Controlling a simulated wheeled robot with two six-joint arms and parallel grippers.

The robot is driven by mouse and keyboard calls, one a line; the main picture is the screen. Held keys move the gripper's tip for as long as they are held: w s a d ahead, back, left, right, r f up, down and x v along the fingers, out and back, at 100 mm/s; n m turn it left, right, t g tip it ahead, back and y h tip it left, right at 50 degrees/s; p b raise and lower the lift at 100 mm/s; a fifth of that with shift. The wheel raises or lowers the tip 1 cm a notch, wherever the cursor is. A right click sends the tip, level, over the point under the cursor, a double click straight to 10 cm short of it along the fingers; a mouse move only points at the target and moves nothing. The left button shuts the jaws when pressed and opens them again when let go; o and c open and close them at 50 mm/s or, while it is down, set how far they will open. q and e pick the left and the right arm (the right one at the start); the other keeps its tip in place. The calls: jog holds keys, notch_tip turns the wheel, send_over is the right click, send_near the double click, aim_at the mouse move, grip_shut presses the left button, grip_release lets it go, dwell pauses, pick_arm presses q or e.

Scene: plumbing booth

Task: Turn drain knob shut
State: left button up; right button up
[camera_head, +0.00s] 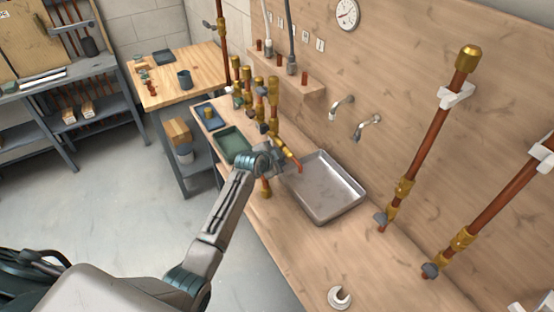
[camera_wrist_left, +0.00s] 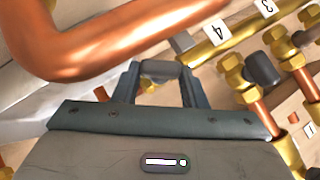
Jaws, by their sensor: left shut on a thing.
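My left gripper (camera_head: 275,157) reaches in over the bench at the brass and copper pipework, just left of the metal tray. In the left wrist view its two fingers (camera_wrist_left: 160,82) are closed on a small dark grey knob (camera_wrist_left: 160,69). The fingers hide much of the knob, so its turned angle cannot be told. A curved copper pipe (camera_wrist_left: 130,38) passes close in front of the fingers. In the head view the arm and gripper cover the knob. My right gripper is not in view.
Brass valves with dark knobs (camera_wrist_left: 262,68) and number tags (camera_wrist_left: 217,30) stand close to the right of the gripper. A metal tray (camera_head: 322,212) lies right of it, a green tray (camera_head: 233,141) left. Tall copper pipes (camera_head: 428,142) stand along the wall. The front bench is mostly clear.

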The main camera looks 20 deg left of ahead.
pick_arm(q)
jog(key=shift+s+d+f+m+t+y+b, duration=0.15)
jog(key=shift+m+t+y+b, duration=0.35)
jog(key=shift+t+y+b, duration=0.25)
jog(key=o, duration=1)
jog(key=b+v, duration=0.2)
jog(key=v, duration=0.8)
jog(key=shift+s, duration=0.4)
